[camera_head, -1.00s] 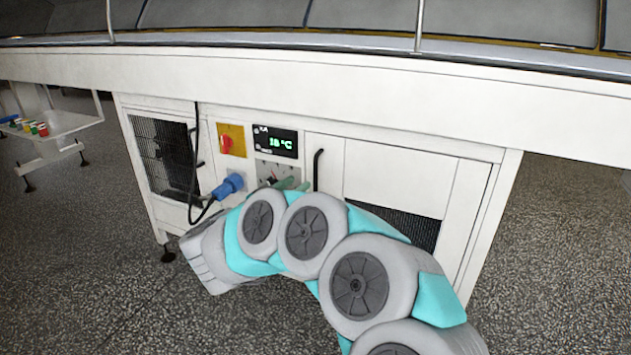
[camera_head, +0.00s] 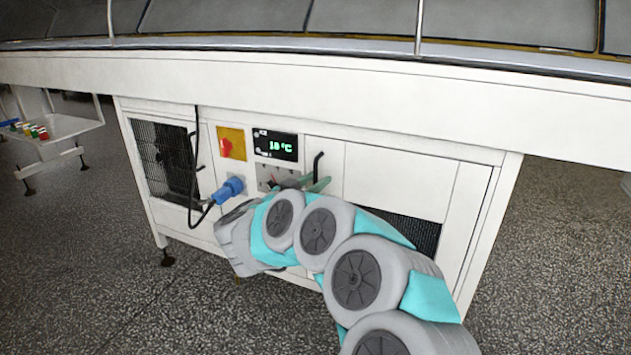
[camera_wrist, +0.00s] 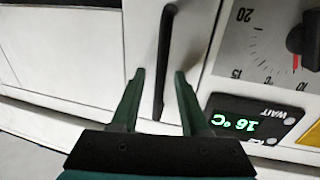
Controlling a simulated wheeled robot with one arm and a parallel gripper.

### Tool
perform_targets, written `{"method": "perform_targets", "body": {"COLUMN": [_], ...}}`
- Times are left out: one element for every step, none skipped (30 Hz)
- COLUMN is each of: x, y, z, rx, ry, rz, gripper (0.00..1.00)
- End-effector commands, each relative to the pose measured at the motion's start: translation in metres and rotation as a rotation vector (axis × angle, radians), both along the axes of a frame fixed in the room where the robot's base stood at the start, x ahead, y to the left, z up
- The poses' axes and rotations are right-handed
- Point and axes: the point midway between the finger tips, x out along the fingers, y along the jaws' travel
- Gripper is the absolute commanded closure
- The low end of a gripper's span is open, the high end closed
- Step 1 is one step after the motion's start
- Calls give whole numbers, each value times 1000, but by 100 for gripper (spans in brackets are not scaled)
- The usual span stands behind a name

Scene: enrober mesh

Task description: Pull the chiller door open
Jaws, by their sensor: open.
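The chiller door (camera_head: 400,180) is a white panel on the front of the machine, and it looks closed. Its black upright handle (camera_head: 317,163) is a bar near the door's left edge. My gripper (camera_head: 317,185) is at the lower part of the handle, with its green fingers apart. In the wrist view the handle (camera_wrist: 164,50) runs down between the two open fingertips of my gripper (camera_wrist: 160,74), with a gap on each side. My arm hides the lower part of the door in the head view.
Left of the handle are a dial panel (camera_head: 272,174), a temperature display (camera_head: 276,146), a red switch on yellow (camera_head: 231,143) and a blue plug (camera_head: 228,190) with a black cable. A white conveyor beam (camera_head: 300,85) overhangs above. Speckled floor (camera_head: 560,260) is clear at right.

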Motion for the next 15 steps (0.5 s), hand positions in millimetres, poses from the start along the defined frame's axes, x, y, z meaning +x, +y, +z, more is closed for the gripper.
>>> {"method": "perform_targets", "body": {"x": [0, 0, 0, 0, 0, 0, 0, 0, 0, 0, 0, 0, 0, 0, 0], "y": [0, 0, 0, 0, 0, 0, 0, 0, 0, 0, 0, 0, 0, 0, 0], "z": [0, 0, 0, 0, 0, 0, 0, 0, 0, 0, 0, 0, 0, 0, 0], "rx": [0, 0, 0, 0, 0, 0, 0, 0, 0, 0, 0, 0, 0, 0, 0], "ry": [0, 0, 0, 0, 0, 0, 0, 0, 0, 0, 0, 0, 0, 0, 0], "rz": [0, 0, 0, 0, 0, 0, 0, 0, 0, 0, 0, 0, 0, 0, 0], "gripper": [55, 55, 59, 62, 65, 70, 73, 77, 81, 84, 88, 92, 96, 99, 100]}}
